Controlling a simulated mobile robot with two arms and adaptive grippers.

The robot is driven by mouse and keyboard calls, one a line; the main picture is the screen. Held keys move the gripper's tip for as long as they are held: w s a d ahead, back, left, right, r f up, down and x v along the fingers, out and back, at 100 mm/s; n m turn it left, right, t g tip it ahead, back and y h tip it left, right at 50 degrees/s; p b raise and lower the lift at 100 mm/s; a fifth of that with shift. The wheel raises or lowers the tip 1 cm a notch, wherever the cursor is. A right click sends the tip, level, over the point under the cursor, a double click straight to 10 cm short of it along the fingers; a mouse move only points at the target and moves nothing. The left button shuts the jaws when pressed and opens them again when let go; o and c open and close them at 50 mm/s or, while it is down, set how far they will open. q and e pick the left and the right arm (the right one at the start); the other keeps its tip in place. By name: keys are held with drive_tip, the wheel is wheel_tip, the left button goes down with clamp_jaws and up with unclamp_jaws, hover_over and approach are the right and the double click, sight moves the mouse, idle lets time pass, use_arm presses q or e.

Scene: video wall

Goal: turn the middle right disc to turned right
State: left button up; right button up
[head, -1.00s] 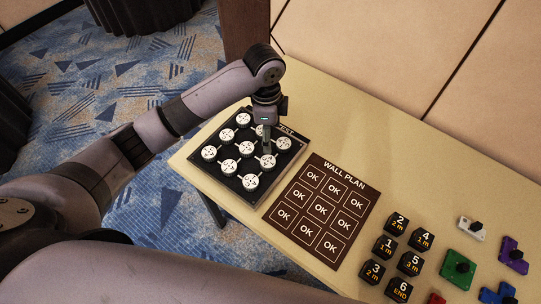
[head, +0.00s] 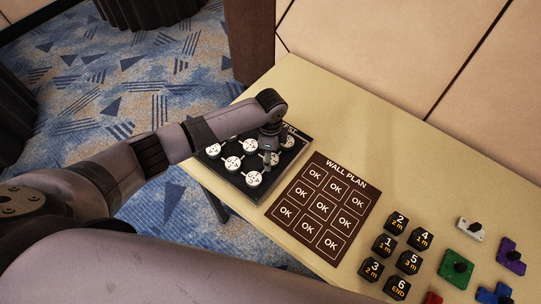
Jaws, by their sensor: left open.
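The black board (head: 279,169) with round white discs lies on the table's left end. The middle right disc (head: 271,159) shows only in part, under my left gripper. My left gripper (head: 267,153) points down right at this disc; its open fingers look low beside or around it, but I cannot tell whether they touch. The disc's marking is too small and covered to read. My right gripper is out of view.
Neighbouring discs (head: 254,178) stand close to the gripper. A brown wall plan card (head: 322,208) with OK in every cell lies right of the board. Numbered black blocks (head: 388,246) and coloured pieces (head: 456,266) lie further right. The table's back is clear.

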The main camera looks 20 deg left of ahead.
use_arm(q)
drive_tip(key=shift+f, duration=1.25)
drive_tip(key=shift+c, duration=0.5)
drive_tip(key=c, duration=1.1)
